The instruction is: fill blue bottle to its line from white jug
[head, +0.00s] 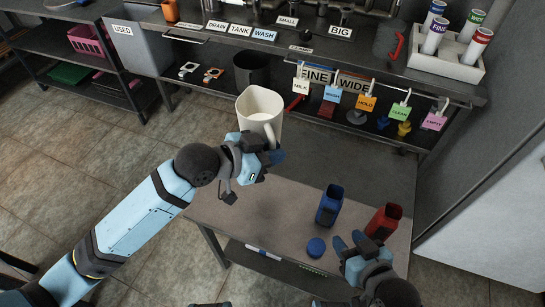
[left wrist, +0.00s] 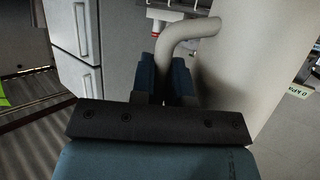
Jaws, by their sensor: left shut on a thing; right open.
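The white jug (head: 261,108) is upright, with its open mouth up, above the far left part of the low table. My left gripper (head: 274,154) is shut on the jug's handle; the handle (left wrist: 190,40) also shows between the fingers in the left wrist view. The jug's contents are hard to make out. The blue bottle (head: 329,205) stands open on the table, to the right of and nearer than the jug. Its line cannot be made out. A blue cap (head: 316,246) lies in front of it. My right gripper (head: 356,243) is open, near the red bottle and the cap.
A red bottle (head: 383,222) stands open right of the blue one. A white rack (head: 448,58) of tubes stands at the upper right.

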